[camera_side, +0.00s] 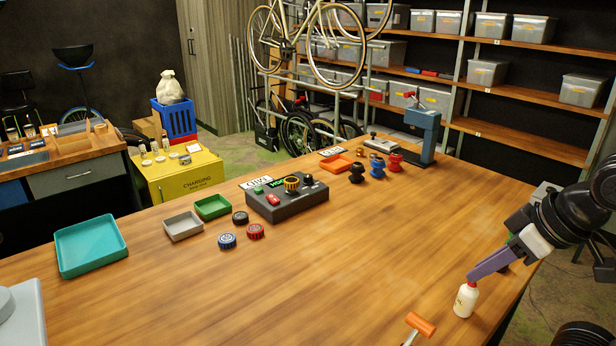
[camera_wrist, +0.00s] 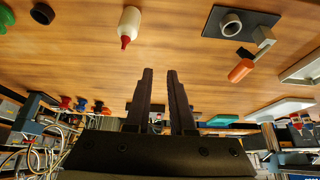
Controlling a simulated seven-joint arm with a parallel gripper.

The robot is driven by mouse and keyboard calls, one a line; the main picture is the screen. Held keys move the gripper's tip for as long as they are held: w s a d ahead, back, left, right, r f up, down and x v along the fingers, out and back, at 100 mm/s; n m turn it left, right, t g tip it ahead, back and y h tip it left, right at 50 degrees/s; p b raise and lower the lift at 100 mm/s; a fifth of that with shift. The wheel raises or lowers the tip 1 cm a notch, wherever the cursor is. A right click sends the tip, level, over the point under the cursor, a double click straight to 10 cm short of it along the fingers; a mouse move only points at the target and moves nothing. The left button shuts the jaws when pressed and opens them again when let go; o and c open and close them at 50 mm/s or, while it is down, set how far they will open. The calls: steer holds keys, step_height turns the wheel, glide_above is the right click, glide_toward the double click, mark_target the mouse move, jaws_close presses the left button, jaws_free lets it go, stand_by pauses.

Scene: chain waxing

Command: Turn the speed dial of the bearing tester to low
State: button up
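The bearing tester is a dark grey box (camera_side: 290,204) left of the middle of the table in the side view. On its top are a yellow-and-black ringed dial (camera_side: 292,184), a red switch (camera_side: 273,199), a green button (camera_side: 258,190) and a black knob (camera_side: 308,179). The dial's setting is too small to read. My gripper (camera_side: 474,277) is far to the right of the tester, by the table's right edge. In the wrist view its two dark fingers (camera_wrist: 161,72) stand apart with nothing between them.
A white bottle (camera_side: 465,301) stands close to my gripper; an orange-handled tool (camera_side: 420,325) is nearby. Red and blue caps (camera_side: 227,241), trays (camera_side: 184,226) and a teal tray (camera_side: 91,246) lie left. Spools (camera_side: 377,168) and a blue press (camera_side: 423,125) stand behind. Mid-table is clear.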

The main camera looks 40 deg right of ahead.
mark_target(309, 176)
steer(key=o, duration=0.6)
steer(key=w+r+t, duration=0.1)
steer(key=w+r, duration=0.1)
steer(key=w+d+r+t, duration=0.1)
steer(key=w+r, duration=0.1)
steer(key=w, duration=0.1)
steer(key=w+r+t, duration=0.2)
steer(key=w+r, duration=0.1)
steer(key=shift+d+m+h, duration=0.15)
steer(key=shift+m+h, duration=0.15)
steer(key=shift+h, duration=0.1)
steer(key=w+d+r+n+t, duration=0.1)
steer(key=w+d+r+t, duration=0.15)
steer(key=w, duration=1.05)
steer(key=w+d+r+t, duration=0.1)
steer(key=w+r+t, duration=0.25)
steer(key=w, duration=0.95)
steer(key=w+d+f+g, duration=0.1)
steer(key=w+d+f, duration=0.3)
steer(key=f, duration=0.5)
steer(key=w+d+f+g, duration=0.1)
steer(key=w+d+f, duration=0.2)
steer(key=w+f, duration=0.5)
steer(key=shift+y, duration=0.4)
steer(key=x, duration=0.4)
steer(key=f+x, duration=0.1)
steer(key=x, duration=0.3)
steer(key=s+f+x, duration=0.1)
steer(key=x, duration=0.3)
steer(key=shift+a+f, duration=0.1)
